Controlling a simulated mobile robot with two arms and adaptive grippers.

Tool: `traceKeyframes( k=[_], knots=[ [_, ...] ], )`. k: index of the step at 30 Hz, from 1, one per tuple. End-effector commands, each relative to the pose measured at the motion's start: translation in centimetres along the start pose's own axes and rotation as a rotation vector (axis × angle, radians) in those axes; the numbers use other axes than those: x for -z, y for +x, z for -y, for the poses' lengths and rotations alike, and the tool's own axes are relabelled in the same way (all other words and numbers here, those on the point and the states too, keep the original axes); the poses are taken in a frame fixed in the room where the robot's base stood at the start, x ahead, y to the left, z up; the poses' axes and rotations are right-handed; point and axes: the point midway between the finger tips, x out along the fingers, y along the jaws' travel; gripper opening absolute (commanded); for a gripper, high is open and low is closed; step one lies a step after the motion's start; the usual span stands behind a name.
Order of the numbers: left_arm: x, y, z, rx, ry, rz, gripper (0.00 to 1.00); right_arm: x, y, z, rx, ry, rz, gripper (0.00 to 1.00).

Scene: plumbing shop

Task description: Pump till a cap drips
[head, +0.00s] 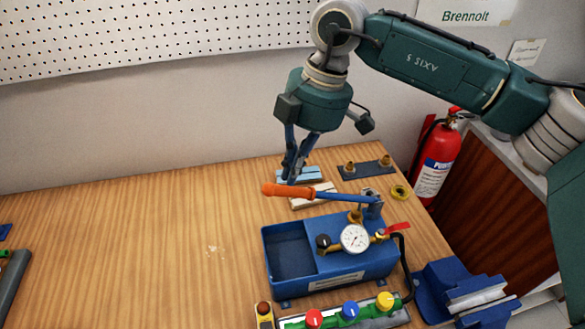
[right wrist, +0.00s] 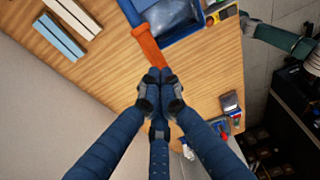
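A blue test pump (head: 345,262) stands on the bench with an open tank at its left, a gauge (head: 355,238) and a red lever (head: 397,228). Its pump lever (head: 335,195) lies nearly level, with an orange grip (head: 288,190) at the left end. A green manifold with red (head: 314,318), blue (head: 350,310) and yellow (head: 385,300) caps is in front; no drip is visible. My right gripper (head: 292,181) points down at the orange grip. In the right wrist view its fingertips (right wrist: 158,76) are together at the grip's end (right wrist: 147,45). My left gripper is out of view.
Light blocks (head: 312,195) and a dark plate with brass fittings (head: 366,168) lie behind the pump. A blue vise (head: 455,290) is at the right, with a red extinguisher (head: 437,160) beyond the bench. The bench's left-middle (head: 130,250) is mostly clear.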

Motion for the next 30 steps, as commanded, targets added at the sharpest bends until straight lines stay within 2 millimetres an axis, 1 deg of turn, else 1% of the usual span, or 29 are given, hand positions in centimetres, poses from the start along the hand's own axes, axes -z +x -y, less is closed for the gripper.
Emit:
traceKeyframes(
  k=[5, 30],
  knots=[
    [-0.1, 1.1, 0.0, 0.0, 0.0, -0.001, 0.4, -0.2, 1.3, 0.0, 0.001, 0.0, 0.0, 0.0],
    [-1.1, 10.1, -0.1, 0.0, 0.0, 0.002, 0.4, -1.2, 12.3, 0.1, 0.002, 0.0, 0.0, 0.0]
  ],
)
